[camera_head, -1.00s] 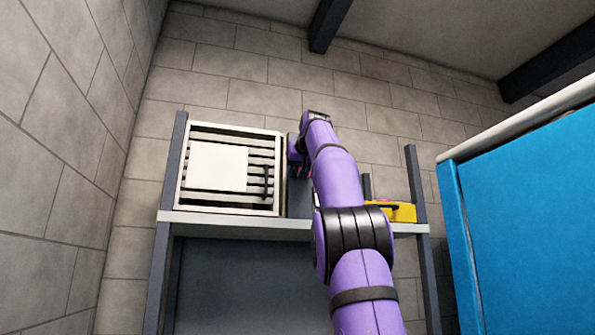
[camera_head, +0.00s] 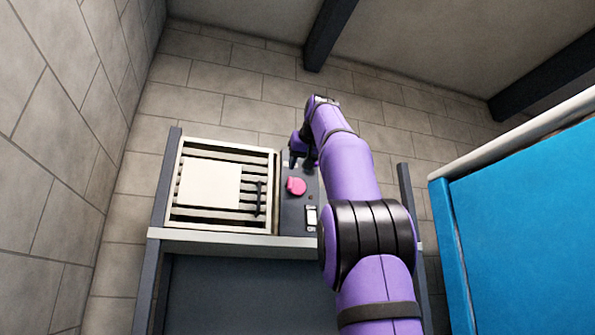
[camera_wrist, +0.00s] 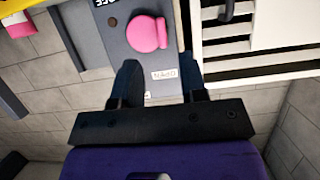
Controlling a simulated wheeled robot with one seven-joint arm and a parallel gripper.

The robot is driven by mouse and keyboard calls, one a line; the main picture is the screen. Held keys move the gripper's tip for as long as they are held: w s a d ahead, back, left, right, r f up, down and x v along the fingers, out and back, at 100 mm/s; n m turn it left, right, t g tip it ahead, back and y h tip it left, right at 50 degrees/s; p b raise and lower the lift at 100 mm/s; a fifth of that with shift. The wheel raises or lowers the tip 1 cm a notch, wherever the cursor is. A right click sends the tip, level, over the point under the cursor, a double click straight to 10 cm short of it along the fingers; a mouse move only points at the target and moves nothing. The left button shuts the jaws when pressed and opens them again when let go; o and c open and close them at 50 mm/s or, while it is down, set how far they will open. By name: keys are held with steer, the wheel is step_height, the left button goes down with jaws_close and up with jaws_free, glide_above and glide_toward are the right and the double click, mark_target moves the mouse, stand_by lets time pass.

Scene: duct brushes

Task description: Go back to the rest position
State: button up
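My purple arm reaches up over the shelf in the head view. My gripper (camera_head: 297,158) is near the top of a grey panel, just above a round pink knob (camera_head: 296,186). In the wrist view, the two dark fingers of my gripper (camera_wrist: 159,82) stand apart with nothing between them. The pink knob (camera_wrist: 146,34) on the grey panel (camera_wrist: 118,40) lies ahead of the fingertips, apart from them. A small label reading OPEN (camera_wrist: 164,74) sits below the knob.
A slatted vent (camera_head: 223,216) with a white square plate (camera_head: 210,182) and a dark handle stands left of the panel on the shelf (camera_head: 215,241). A yellow object (camera_wrist: 55,70) shows in the wrist view. A blue cabinet (camera_head: 525,220) stands at right.

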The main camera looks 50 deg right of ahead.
steer(key=shift+a, duration=0.1)
stand_by(0.6)
steer(key=s+a+f+n+g+y, duration=0.1)
steer(key=a+f+y, duration=0.1)
steer(key=a+f, duration=0.6)
steer(key=s+a+f+n+g+y, duration=0.15)
steer(key=a+f, duration=0.35)
steer(key=f, duration=0.7)
steer(key=s+a+f+n+y, duration=0.1)
steer(key=a+f+y, duration=0.2)
steer(key=a+f, duration=0.45)
steer(key=s+a+f+n+g, duration=0.1)
steer(key=s+a+f, duration=0.2)
steer(key=f, duration=0.7)
steer(key=s+a+f+n+g, duration=0.1)
steer(key=s+a+f, duration=0.2)
steer(key=s+f, duration=0.3)
steer(key=s+a+f+n+g, duration=0.1)
steer(key=s+a+f, duration=0.2)
steer(key=f, duration=1.1)
steer(key=shift+s+a+g, duration=0.25)
steer(key=shift+s+g, duration=0.1)
steer(key=shift+s, duration=0.6)
steer(key=shift+y, duration=0.25)
steer(key=shift+c, duration=0.2)
